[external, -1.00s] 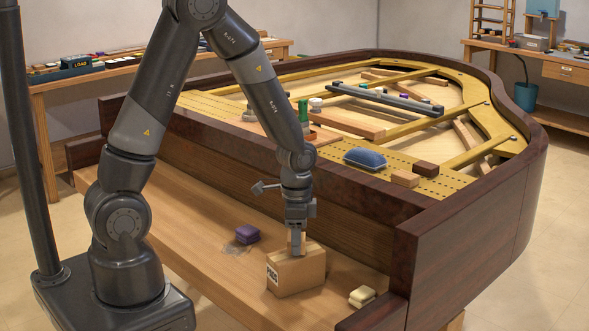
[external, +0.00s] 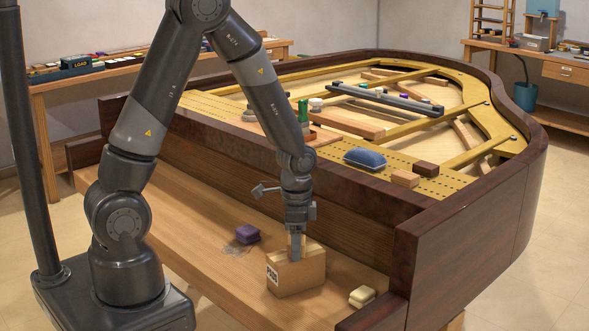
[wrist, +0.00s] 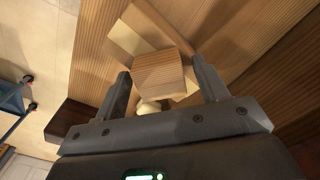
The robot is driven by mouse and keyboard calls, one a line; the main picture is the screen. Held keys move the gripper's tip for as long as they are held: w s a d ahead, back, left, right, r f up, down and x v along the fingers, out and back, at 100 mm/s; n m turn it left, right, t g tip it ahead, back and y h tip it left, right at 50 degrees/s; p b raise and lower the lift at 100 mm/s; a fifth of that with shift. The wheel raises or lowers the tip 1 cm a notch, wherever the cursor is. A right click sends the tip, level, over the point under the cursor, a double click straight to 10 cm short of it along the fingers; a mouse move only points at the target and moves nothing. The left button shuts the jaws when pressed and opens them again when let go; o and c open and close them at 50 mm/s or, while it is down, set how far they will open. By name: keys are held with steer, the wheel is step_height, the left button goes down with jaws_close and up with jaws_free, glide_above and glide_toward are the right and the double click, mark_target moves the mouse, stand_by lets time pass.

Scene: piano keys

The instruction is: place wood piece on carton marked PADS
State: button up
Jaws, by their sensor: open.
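The carton marked PADS (external: 300,273) stands upright on the wooden ledge at the front of the piano. A small light wood piece (wrist: 159,74) sits on top of the carton in the wrist view. Its grain shows clearly, and it looks turned relative to the carton (wrist: 128,42). My gripper (wrist: 161,67) is open, with one finger on each side of the wood piece and gaps showing beside it. In the external view my gripper (external: 296,247) points down at the carton top, and its fingers mostly hide the wood piece.
The dark piano wall rises behind. A blue cushion (external: 365,158) and wood blocks (external: 405,178) rest on the piano frame.

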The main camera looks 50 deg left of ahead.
step_height(320, 180, up, 12)
steer(key=r, duration=0.1)
steer(key=s+a+r+n+t, duration=0.2)
steer(key=s+a+r+n, duration=0.2)
steer(key=s+r, duration=0.3)
steer(key=s+a+r+n+t, duration=0.3)
steer(key=s+a+r+n, duration=0.2)
steer(key=s+r, duration=0.3)
steer(key=shift+r+t, duration=0.3)
steer(key=shift+r, duration=0.3)
